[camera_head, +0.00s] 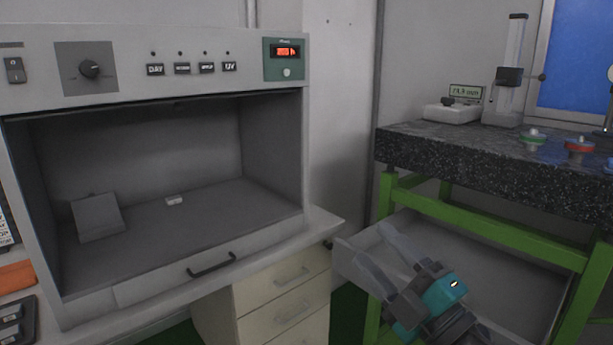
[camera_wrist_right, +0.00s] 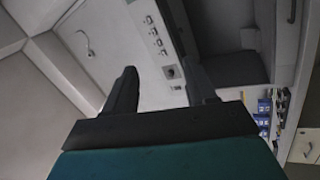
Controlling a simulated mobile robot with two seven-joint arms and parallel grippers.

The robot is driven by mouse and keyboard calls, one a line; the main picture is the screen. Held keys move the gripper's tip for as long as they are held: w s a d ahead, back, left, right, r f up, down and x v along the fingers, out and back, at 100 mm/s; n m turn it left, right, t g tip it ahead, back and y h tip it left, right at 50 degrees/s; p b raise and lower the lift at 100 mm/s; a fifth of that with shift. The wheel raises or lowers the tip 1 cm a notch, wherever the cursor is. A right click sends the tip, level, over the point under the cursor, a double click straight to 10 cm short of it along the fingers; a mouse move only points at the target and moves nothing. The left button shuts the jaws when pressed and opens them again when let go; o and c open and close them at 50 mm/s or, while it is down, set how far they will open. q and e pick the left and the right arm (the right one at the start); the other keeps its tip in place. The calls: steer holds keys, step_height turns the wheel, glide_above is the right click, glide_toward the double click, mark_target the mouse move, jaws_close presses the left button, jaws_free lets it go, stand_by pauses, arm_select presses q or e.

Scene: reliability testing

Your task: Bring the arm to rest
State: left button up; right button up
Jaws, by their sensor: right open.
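My right arm enters the head view at the lower right, with a teal body and grey parts. Its gripper (camera_head: 370,246) points up and to the left, with its two fingers apart and nothing between them. It shows in front of the open drawer under the dark stone table. In the right wrist view the gripper (camera_wrist_right: 162,72) also has its two dark fingers spread and empty, with the light cabinet's control panel beyond them. My left arm and gripper are in neither view.
A light cabinet (camera_head: 180,85) with an open front stands at the left, holding a grey angled block (camera_head: 98,217) and a small white piece (camera_head: 174,201). The stone table (camera_head: 480,160) on a green frame carries a measuring stand (camera_head: 508,85). The grey drawer (camera_head: 500,275) is open close to my right arm.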

steer(key=s+d+f+m+g+h, duration=0.35)
steer(key=d+f+m+h, duration=0.75)
steer(key=f+m+h, duration=0.4)
steer(key=s+f+m+g+y, duration=0.1)
steer(key=s+f+m+g, duration=0.1)
steer(key=s+f+g, duration=0.6)
steer(key=s+f+m+g+y, duration=0.2)
steer(key=s+f+m+g, duration=0.15)
steer(key=s, duration=0.85)
arm_select(q)
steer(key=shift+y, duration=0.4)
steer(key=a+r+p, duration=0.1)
steer(key=p, duration=0.2)
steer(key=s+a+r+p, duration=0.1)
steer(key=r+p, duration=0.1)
steer(key=p, duration=0.1)
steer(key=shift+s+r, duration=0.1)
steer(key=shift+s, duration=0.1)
arm_select(e)
steer(key=w+a+f+n+t+y, duration=0.1)
steer(key=w+a+f+t, duration=0.2)
steer(key=w+t, duration=0.4)
steer(key=shift+a+t, duration=0.3)
steer(key=shift+a, duration=0.05)
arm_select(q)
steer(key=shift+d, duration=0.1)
